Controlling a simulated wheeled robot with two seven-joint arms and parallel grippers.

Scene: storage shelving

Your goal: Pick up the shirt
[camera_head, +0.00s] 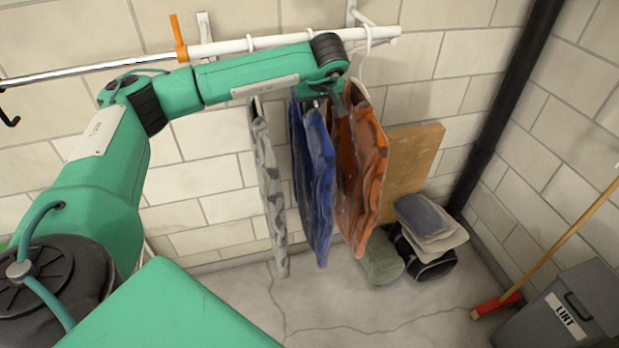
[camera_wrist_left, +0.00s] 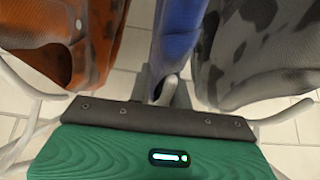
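Three shirts hang in a row from a white rail: a grey camouflage shirt (camera_head: 266,185), a blue shirt (camera_head: 315,180) and an orange patterned shirt (camera_head: 360,165). In the left wrist view the orange shirt (camera_wrist_left: 65,45) is left, the blue shirt (camera_wrist_left: 178,30) is in the middle and the grey shirt (camera_wrist_left: 265,45) is right. My left gripper (camera_head: 334,100) is at the tops of the blue and orange shirts, below the rail. Its dark fingers (camera_wrist_left: 164,92) are on either side of a white hanger part under the blue shirt; whether they grip it is unclear. My right gripper is out of view.
The rail (camera_head: 225,47) is fixed to a brick wall, with an orange clip (camera_head: 179,40) on it. A wooden board (camera_head: 408,165), folded cloths (camera_head: 432,222) and a rolled bag (camera_head: 381,260) are behind. A grey lint bin (camera_head: 575,308) and a broom (camera_head: 560,235) are at right.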

